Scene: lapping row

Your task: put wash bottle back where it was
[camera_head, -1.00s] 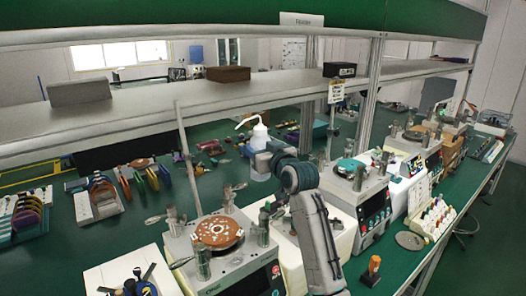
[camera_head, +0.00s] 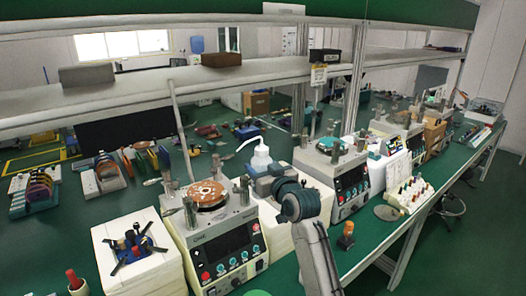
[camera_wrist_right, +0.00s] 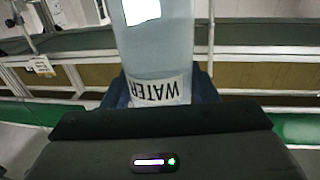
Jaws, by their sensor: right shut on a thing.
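The wash bottle (camera_head: 261,158) has a white cap and a bent white spout, and it stands out above my right gripper in the head view. Its clear body with a WATER label (camera_wrist_right: 158,92) fills the middle of the right wrist view. My right gripper (camera_head: 262,175) is shut on the bottle's body; the fingers are mostly hidden behind my wrist and the bottle. The bottle looks roughly upright in the head view. I cannot tell whether its base touches anything. My left gripper is not in view.
A lapping machine (camera_head: 222,235) stands left of the bottle, and another machine (camera_head: 338,175) stands to its right. A white block with a dark clamp (camera_head: 138,245) is at the lower left. A shelf (camera_head: 200,82) runs above the bench. An orange-topped stamp (camera_head: 347,231) stands near the bench's front edge.

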